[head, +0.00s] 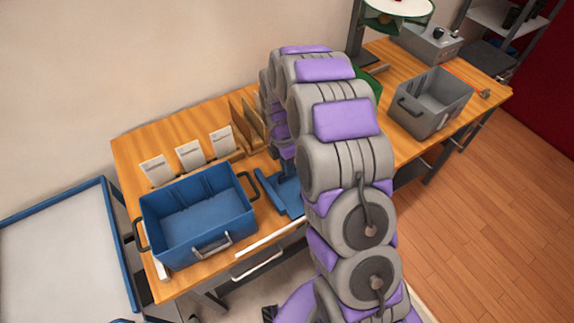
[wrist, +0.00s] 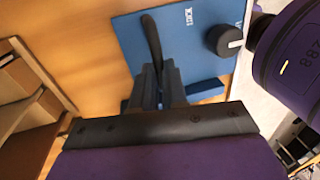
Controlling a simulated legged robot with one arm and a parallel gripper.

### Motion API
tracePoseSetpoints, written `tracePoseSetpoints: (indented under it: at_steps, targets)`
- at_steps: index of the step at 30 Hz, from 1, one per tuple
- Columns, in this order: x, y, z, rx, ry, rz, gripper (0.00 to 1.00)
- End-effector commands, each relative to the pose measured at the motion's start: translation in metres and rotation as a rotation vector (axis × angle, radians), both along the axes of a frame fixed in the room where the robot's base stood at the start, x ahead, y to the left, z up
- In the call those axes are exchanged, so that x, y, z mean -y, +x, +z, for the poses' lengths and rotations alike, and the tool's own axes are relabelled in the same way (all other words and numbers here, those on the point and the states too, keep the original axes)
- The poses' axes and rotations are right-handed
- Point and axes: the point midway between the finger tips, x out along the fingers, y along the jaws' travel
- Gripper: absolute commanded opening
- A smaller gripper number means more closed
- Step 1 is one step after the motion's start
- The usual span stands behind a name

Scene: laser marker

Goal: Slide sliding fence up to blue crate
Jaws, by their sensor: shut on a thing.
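The blue crate (head: 205,244) sits on the left part of the wooden bench, with a dark handle on its right end. The sliding fence (head: 290,193), a blue piece, stands just right of the crate, with a narrow strip of bench between them. Its blue plate also shows in the wrist view (wrist: 190,55), with a round black knob (wrist: 224,40) and a dark upright handle (wrist: 151,40). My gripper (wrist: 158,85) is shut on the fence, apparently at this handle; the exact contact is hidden. My arm covers part of the fence in the head view.
Cards in holders (head: 190,155) and brown upright dividers (head: 245,122) stand behind the crate. A grey crate (head: 432,102) and a grey machine box (head: 427,43) are at the bench's right. A white strip (head: 268,238) runs along the front edge.

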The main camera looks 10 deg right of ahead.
Motion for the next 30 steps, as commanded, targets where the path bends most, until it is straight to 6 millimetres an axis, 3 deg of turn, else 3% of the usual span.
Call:
tracePoseSetpoints:
  at_steps: [8,11,18,21,30]
  targets:
    - [-0.002,0.002,0.001,0.006,0.002,0.0,0.0]
    - [-0.015,-0.002,0.002,0.004,0.002,0.004,0.0]
    - [-0.069,-0.018,0.003,0.008,0.002,0.004,0.0]
    - [-0.083,-0.023,0.003,0.008,0.001,0.003,0.0]
    - [-0.089,-0.026,0.001,0.009,0.004,-0.001,0.0]
